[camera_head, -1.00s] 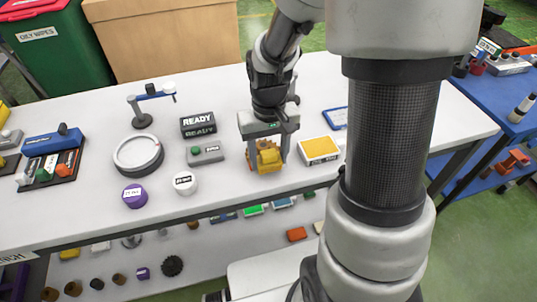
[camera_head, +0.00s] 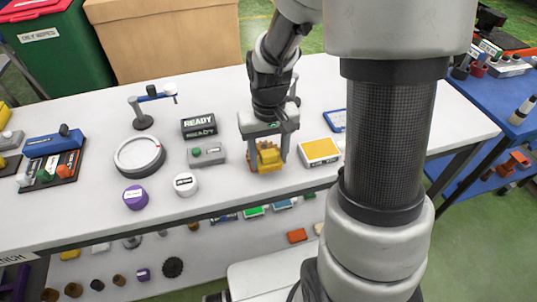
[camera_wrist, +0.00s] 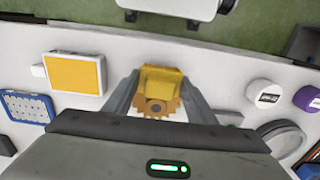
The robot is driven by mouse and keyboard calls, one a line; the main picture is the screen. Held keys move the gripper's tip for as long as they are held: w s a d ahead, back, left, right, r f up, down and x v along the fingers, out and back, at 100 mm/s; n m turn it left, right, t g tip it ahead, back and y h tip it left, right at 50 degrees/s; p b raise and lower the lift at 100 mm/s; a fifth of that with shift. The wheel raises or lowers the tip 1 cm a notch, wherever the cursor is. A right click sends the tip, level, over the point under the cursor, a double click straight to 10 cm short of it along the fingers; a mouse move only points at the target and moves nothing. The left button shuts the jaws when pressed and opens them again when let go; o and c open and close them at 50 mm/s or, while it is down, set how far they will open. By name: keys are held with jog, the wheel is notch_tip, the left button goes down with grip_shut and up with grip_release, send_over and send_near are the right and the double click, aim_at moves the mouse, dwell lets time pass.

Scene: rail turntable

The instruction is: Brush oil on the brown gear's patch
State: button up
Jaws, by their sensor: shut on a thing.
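The brown gear (camera_wrist: 155,106) shows in the wrist view between my gripper's fingers, its toothed edge facing the camera. A yellow block (camera_wrist: 162,80) is right against it, and I cannot tell whether the two are one piece. In the head view the yellow block (camera_head: 268,157) is low between the fingers, over the white table. My gripper (camera_head: 268,163) points down and is shut on the gear piece, with a finger on each side. The gear's patch cannot be made out. No oil brush can be clearly identified.
A yellow-topped white box (camera_head: 320,151) stands right of my gripper. A grey box with a green button (camera_head: 207,154), a white jar (camera_head: 185,184), a purple jar (camera_head: 135,197) and a round turntable (camera_head: 139,155) stand to the left. The READY sign (camera_head: 198,125) is behind.

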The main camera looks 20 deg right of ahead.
aim_at(269, 154)
jog(key=shift+s, duration=0.3)
jog(key=shift+w, duration=0.45)
jog(key=shift+s, duration=0.15)
dwell(0.5)
jog(key=shift+s, duration=0.3)
jog(key=shift+r, duration=0.1)
jog(key=shift+r+p, duration=2.9)
jog(key=shift+r, duration=0.55)
